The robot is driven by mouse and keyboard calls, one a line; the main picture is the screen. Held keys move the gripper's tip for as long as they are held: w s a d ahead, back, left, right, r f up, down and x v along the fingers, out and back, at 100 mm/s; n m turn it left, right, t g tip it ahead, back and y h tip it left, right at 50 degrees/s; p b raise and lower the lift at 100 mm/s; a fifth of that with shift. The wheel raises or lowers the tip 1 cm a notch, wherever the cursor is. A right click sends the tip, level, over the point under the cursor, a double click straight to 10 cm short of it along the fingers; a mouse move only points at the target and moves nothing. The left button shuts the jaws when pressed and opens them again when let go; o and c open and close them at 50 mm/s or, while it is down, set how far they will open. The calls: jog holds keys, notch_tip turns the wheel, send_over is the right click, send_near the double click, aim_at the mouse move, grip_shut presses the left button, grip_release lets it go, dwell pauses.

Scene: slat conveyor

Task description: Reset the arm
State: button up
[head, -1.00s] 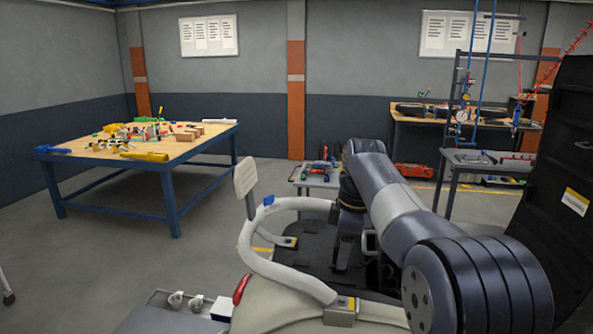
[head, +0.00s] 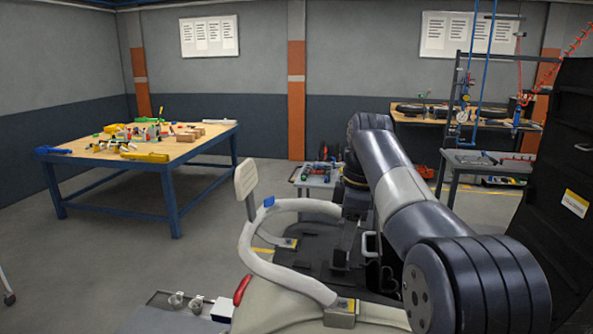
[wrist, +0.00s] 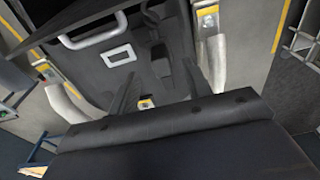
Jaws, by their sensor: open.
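My arm (head: 405,195) reaches forward from the lower right in the head view, its far joint raised and its end pointing down. My gripper (wrist: 158,88) shows in the wrist view as two dark fingers spread apart, with nothing between them.
White curved rails (head: 270,265) run close left of the gripper. A tall black panel (head: 565,170) stands at the right. A blue-legged table (head: 100,152) with tools is at the left. A small grey table (head: 318,182) stands behind the arm. Open floor lies left.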

notch_tip(320, 180, up, 6)
jog(key=p, duration=0.1)
jog(key=f, duration=0.3)
jog(key=f+b, duration=0.1)
jog(key=f, duration=0.6)
jog(key=shift+a+f+b, duration=0.3)
jog(key=shift+f, duration=0.1)
notch_tip(320, 180, up, 12)
jog(key=p, duration=0.7)
jog(key=shift+d, duration=0.15)
